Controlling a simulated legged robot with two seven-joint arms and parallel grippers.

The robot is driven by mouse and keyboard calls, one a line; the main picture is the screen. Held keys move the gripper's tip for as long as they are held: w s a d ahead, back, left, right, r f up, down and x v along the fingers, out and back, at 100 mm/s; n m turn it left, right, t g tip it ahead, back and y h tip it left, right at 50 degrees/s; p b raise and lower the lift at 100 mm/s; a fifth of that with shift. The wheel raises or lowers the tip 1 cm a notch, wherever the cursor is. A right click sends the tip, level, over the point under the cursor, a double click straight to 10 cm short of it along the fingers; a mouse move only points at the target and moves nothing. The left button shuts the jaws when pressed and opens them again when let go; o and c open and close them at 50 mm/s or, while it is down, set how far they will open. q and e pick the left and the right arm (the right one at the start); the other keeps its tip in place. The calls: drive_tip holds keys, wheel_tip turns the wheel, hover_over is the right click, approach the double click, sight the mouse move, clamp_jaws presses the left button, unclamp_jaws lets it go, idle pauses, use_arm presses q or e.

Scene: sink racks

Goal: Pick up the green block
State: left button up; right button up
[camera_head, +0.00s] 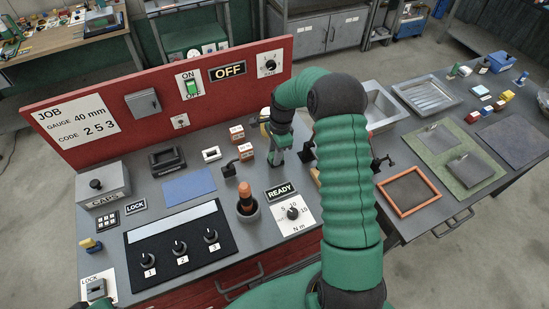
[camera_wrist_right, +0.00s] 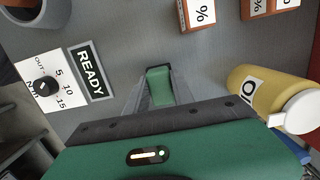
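The green block (camera_wrist_right: 160,86) shows in the right wrist view, between the two grey fingers of my right gripper (camera_wrist_right: 159,82). The fingers lie against both of its sides, so the gripper looks shut on it. In the head view my right gripper (camera_head: 277,155) points down over the grey bench, right of the small orange-and-white boxes. My arm and gripper hide most of the block there. Any gap under the block is hard to judge.
A yellow bottle with a white cap (camera_wrist_right: 265,98) stands close to the right of the gripper in the wrist view. The READY sign (camera_wrist_right: 90,70) and dial plate (camera_head: 293,213) are nearby. An orange-framed tray (camera_head: 408,212) lies right of my arm. The red panel (camera_head: 150,85) rises behind.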

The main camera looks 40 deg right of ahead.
drive_tip(key=shift+s+d, duration=0.1)
drive_tip(key=shift+d, duration=0.15)
clamp_jaws()
drive_tip(key=shift+a, duration=0.15)
drive_tip(key=shift+r+b, duration=0.3)
drive_tip(key=shift+r, duration=0.2)
wheel_tip(320, 180, up, 2)
drive_tip(key=shift+r+b, duration=0.15)
drive_tip(key=shift+b, duration=0.3)
drive_tip(key=s+a+b, duration=0.1)
drive_tip(key=s+a, duration=0.2)
drive_tip(key=s, duration=0.1)
drive_tip(key=s+a+r+b, duration=0.1)
drive_tip(key=s+a, duration=0.2)
drive_tip(key=s, duration=0.1)
drive_tip(key=s+a+b, duration=0.1)
drive_tip(key=s+a, duration=0.2)
drive_tip(key=s, duration=0.1)
drive_tip(key=shift+a+r, duration=0.2)
drive_tip(key=shift+r, duration=0.1)
drive_tip(key=shift+s+a, duration=0.15)
drive_tip(key=shift+s, duration=0.15)
